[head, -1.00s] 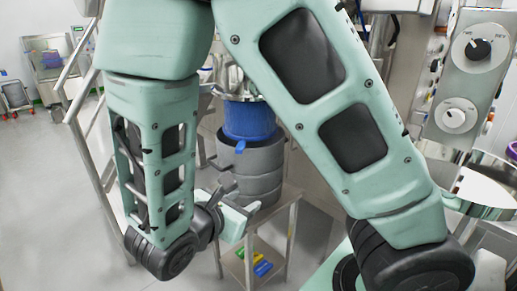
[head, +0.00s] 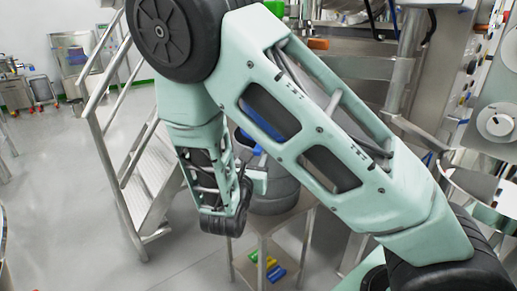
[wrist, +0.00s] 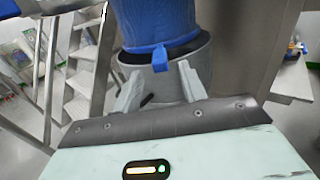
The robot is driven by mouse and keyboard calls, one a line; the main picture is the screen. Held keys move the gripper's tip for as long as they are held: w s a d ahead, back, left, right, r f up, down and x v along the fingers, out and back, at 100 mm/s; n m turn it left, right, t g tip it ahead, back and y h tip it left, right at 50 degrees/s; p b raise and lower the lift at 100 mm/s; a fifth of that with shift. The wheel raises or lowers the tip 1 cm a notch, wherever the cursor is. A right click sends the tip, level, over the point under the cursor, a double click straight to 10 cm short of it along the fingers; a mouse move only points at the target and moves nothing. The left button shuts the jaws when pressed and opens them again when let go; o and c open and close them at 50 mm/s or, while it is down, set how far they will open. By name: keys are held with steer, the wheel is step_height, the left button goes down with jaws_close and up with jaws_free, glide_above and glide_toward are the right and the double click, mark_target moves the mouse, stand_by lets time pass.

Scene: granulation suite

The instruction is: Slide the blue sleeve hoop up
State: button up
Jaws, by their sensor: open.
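The blue sleeve (wrist: 160,22) hangs into the top of a grey drum (wrist: 160,83) in the wrist view. The blue hoop (wrist: 140,50) rings its lower end near the drum's rim, with a small blue tab (wrist: 160,60) facing my gripper. My gripper (wrist: 160,82) is open, with one finger left and one right of the tab, a little below it in the picture. I cannot tell whether the fingers touch anything. In the head view my arm covers most of the blue sleeve (head: 262,118); the grey drum (head: 272,192) shows beside my gripper (head: 262,181).
The drum stands on a small steel table (head: 272,224), with yellow, green and blue items (head: 266,266) on its lower shelf. Metal steps with a handrail (head: 148,185) stand to the left. Steel equipment with dials (head: 497,122) is at the right.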

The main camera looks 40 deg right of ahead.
mark_target(256, 153)
steer(key=x, duration=0.6)
steer(key=shift+w+d, duration=0.1)
steer(key=shift+d, duration=0.05)
jaws_close()
